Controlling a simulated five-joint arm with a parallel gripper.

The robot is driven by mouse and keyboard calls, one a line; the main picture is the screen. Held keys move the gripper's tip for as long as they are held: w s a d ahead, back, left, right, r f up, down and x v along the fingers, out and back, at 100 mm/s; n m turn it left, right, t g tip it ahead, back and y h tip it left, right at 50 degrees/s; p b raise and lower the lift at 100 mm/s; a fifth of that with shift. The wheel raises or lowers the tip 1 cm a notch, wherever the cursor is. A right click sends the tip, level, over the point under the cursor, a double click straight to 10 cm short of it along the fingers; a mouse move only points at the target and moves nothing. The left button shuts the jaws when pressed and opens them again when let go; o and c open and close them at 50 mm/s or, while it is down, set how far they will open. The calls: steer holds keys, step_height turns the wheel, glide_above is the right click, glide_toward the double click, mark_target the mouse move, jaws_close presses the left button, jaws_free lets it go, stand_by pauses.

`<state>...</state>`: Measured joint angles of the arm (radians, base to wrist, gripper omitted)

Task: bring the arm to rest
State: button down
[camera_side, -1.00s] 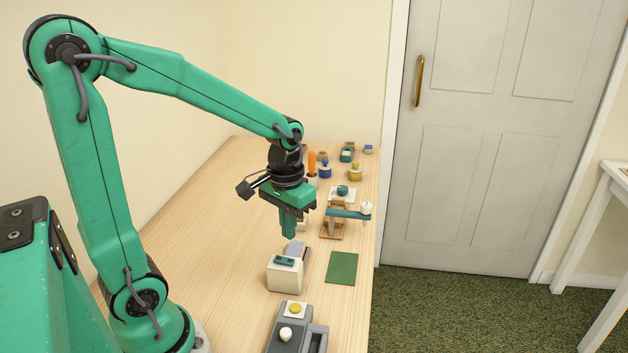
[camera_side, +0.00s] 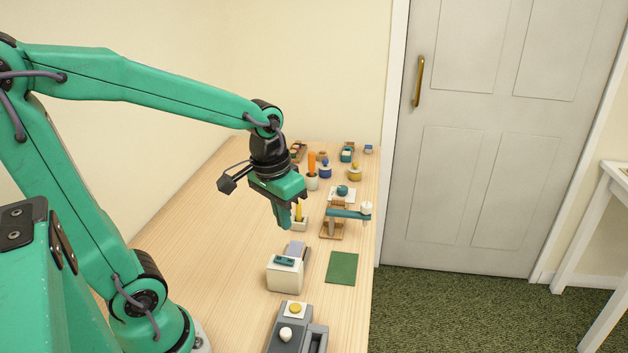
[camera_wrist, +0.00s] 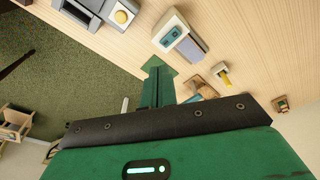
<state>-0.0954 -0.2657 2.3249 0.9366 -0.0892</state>
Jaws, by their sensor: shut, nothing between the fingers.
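My gripper (camera_side: 286,217) is green and hangs above the wooden table (camera_side: 215,250), pointing down. Its two fingers are together with nothing between them. In the wrist view the shut fingers (camera_wrist: 157,88) point up the picture, over the green mat. In the side view the gripper is behind and above the white box with a teal top (camera_side: 284,274). A small holder with a yellow piece (camera_side: 299,213) shows just right of the fingertips. I cannot tell how high the fingertips are above the table.
A green mat (camera_side: 342,267) and a grey device with a yellow button (camera_side: 295,310) lie toward the near end. A wooden stand with a teal bar (camera_side: 348,214) is to the right. Several small items crowd the far end. The table's left part is clear.

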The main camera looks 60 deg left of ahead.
steer(key=s+d+r+m+t, duration=0.2)
steer(key=s+r+t, duration=0.2)
steer(key=s+r, duration=0.1)
steer(key=shift+s+d+r, duration=0.3)
steer(key=shift+s+d, duration=0.05)
